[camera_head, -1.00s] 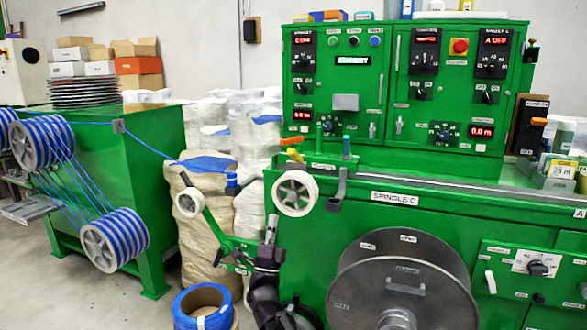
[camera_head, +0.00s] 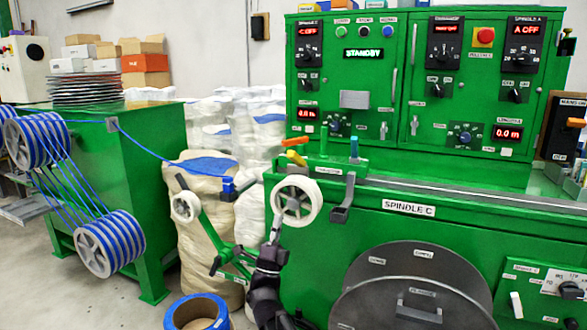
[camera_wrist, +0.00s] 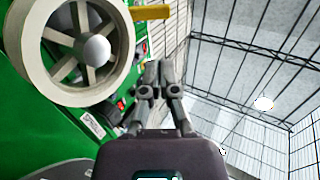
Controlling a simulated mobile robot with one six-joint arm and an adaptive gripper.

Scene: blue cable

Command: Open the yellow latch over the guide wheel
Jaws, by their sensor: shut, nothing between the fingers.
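The white spoked guide wheel (camera_head: 312,199) stands at the front left corner of the green machine. The yellow latch (camera_head: 297,159) lies just above it, below an orange lever (camera_head: 294,141). My gripper (camera_head: 275,222) points upward at the lower left of the wheel, with its fingers shut and empty. In the wrist view the wheel (camera_wrist: 122,65) fills the upper left, and a yellow bar, seemingly the latch (camera_wrist: 140,17), shows beside its rim. My gripper (camera_wrist: 152,65) is to the right of the wheel there, apart from the latch.
A smaller white wheel (camera_head: 185,207) on a green arm stands to the left. A blue cable (camera_head: 150,150) runs from the left machine towards it. A grey bracket (camera_head: 343,205) and a blue-topped post (camera_head: 353,150) stand right of the guide wheel. A blue coil (camera_head: 178,307) lies below.

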